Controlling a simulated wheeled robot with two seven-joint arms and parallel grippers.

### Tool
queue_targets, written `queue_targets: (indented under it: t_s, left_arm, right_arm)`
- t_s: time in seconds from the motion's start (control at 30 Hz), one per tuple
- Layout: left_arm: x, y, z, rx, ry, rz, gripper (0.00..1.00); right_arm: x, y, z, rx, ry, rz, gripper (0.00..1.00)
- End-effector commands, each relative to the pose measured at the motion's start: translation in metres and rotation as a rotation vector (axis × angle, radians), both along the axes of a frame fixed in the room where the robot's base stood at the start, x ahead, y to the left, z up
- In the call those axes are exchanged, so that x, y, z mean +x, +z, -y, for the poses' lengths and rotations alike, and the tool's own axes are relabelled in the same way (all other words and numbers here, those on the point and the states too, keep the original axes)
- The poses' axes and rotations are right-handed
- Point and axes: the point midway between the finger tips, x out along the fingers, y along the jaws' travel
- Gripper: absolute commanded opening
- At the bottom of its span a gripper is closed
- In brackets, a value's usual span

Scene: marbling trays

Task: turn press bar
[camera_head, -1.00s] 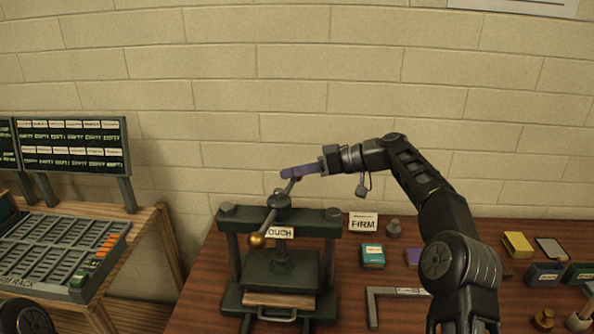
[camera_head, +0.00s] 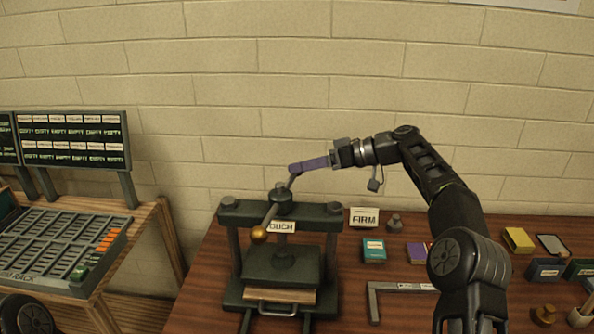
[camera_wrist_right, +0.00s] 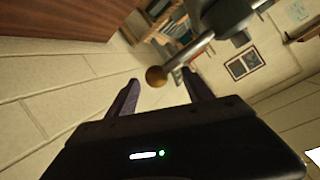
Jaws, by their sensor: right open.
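The dark press (camera_head: 330,225) stands on the wooden table. Its press bar (camera_head: 271,214) passes through the hub (camera_head: 283,198) on top, slanting from front left to back right. A brass ball (camera_head: 259,235) caps the near end. My right gripper (camera_head: 292,168) is at the bar's far end, with purple fingers reaching in from the right. In the right wrist view, the open fingers (camera_wrist_right: 162,78) stand either side of another brass ball (camera_wrist_right: 155,76), with gaps visible. In the head view this far ball is hidden by the fingers. My left gripper is out of view.
The press has a front handle (camera_head: 278,309). A FIRM sign (camera_head: 364,217), a grey weight (camera_head: 394,222), a teal box (camera_head: 374,250) and a metal square (camera_head: 374,303) lie right of it. A slotted rack (camera_head: 62,245) stands left.

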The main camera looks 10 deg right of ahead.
Motion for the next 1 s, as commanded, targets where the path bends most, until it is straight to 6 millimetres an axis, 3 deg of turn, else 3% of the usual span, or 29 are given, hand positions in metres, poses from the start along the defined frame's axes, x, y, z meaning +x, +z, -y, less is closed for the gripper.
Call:
queue_targets:
  t_s: [0.13,0.3,1.0]
  left_arm:
    - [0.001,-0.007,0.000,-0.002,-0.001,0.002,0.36]
    - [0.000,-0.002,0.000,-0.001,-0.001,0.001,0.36]
    - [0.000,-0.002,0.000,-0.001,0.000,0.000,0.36]
  right_arm:
    - [-0.011,0.007,0.023,-0.001,-0.002,-0.001,0.60]
    - [-0.020,0.016,0.040,0.000,0.000,-0.001,0.60]
    - [-0.022,0.017,0.043,-0.001,0.002,-0.003,0.60]
